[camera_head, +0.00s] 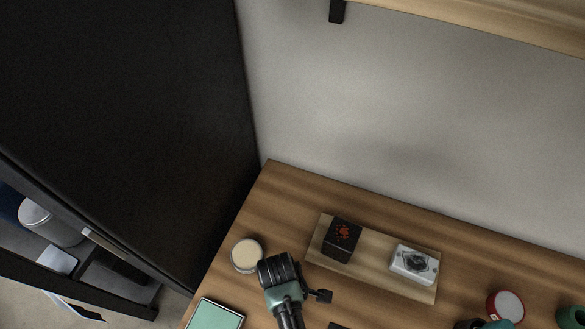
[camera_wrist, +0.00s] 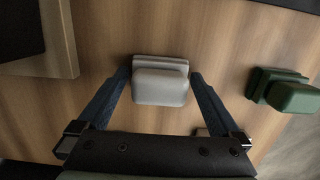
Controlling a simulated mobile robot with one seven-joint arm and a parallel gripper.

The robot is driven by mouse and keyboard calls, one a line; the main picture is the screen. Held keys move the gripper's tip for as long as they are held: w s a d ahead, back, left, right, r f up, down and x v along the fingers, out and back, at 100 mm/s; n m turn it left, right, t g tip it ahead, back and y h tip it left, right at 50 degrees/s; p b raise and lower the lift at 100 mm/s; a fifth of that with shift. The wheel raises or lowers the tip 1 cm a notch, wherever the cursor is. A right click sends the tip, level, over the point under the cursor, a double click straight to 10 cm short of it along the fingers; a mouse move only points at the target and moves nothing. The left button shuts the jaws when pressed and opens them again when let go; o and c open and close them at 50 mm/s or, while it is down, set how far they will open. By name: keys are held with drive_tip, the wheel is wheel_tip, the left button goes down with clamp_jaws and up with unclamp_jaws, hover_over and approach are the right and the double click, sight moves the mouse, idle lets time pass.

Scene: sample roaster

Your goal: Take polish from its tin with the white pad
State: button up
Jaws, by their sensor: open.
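The white pad (camera_wrist: 160,88), a pale block with a stepped top, lies on the wooden surface in the wrist view. My gripper (camera_wrist: 161,75) is open, with one blue-grey finger on each side of the pad. Gaps show between the pad and the fingers, so it is not gripped. In the head view, a round tin with a cream-coloured top (camera_head: 246,254) stands on the counter at the left; it looks like the polish tin, but no label is readable. I cannot make out the white pad in the head view.
A green pad (camera_wrist: 285,92) lies right of the white one. A wooden board (camera_head: 328,250) bears a black box (camera_head: 342,238) and a silver device (camera_head: 413,263). A red round container (camera_head: 505,306) is at lower right, a green-topped tray (camera_head: 214,316) at lower left.

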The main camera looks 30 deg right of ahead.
drive_tip(key=shift+f, duration=0.1)
drive_tip(key=c, duration=1.2)
wheel_tip(320, 180, up, 10)
drive_tip(key=shift+p, duration=0.65)
